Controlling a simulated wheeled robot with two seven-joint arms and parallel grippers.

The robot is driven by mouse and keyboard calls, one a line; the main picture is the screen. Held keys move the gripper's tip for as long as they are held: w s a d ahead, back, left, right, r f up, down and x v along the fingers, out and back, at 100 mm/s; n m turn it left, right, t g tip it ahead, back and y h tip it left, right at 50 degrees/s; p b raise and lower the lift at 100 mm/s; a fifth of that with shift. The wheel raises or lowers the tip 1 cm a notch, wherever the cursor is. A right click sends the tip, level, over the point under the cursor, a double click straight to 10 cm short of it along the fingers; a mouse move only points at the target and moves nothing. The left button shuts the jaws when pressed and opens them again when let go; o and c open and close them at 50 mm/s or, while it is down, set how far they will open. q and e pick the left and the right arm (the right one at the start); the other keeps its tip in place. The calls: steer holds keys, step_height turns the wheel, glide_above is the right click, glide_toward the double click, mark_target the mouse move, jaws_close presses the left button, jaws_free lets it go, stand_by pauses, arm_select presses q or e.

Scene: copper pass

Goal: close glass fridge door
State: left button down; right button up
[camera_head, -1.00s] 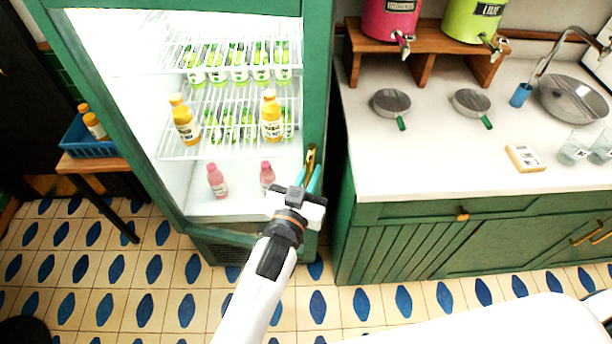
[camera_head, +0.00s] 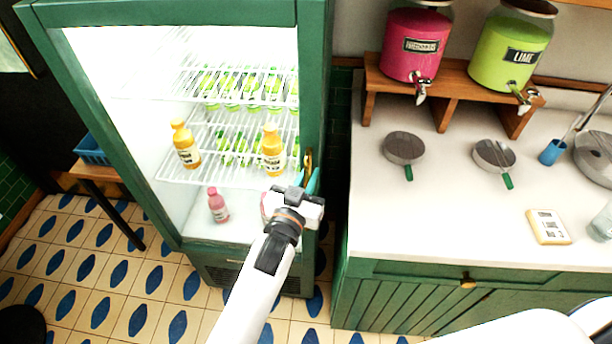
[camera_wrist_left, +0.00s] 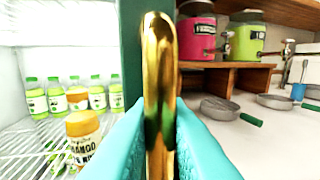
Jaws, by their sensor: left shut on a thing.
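The glass fridge (camera_head: 312,60) has a green frame and a lit white interior. Its glass door appears to lie flat in the front, but I cannot tell whether a small gap remains at the edge. The brass door handle (camera_head: 307,160) is upright on the right side of the frame. My left gripper (camera_head: 312,183) is shut on this handle. In the left wrist view the teal fingers (camera_wrist_left: 160,135) press the golden handle (camera_wrist_left: 158,60) from both sides. My right gripper is not in view.
Mango bottles (camera_head: 185,146), green bottles and a pink bottle (camera_head: 218,205) are inside the fridge. To its right is a white counter (camera_head: 430,220) with pans (camera_head: 404,148) and two drink dispensers (camera_head: 415,45). A blue crate (camera_head: 90,150) stands at left. Tiled floor (camera_head: 100,270) lies in front.

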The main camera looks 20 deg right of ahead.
arm_select(q)
steer(key=shift+w+r, duration=0.1)
steer(key=shift+r, duration=0.1)
steer(key=c, duration=1.8)
jaws_free()
steer(key=shift+o, duration=0.3)
steer(key=shift+s+a+f, duration=0.15)
steer(key=shift+s, duration=0.05)
steer(key=b+v, duration=0.3)
steer(key=v, duration=0.8)
steer(key=shift+s+a, duration=0.2)
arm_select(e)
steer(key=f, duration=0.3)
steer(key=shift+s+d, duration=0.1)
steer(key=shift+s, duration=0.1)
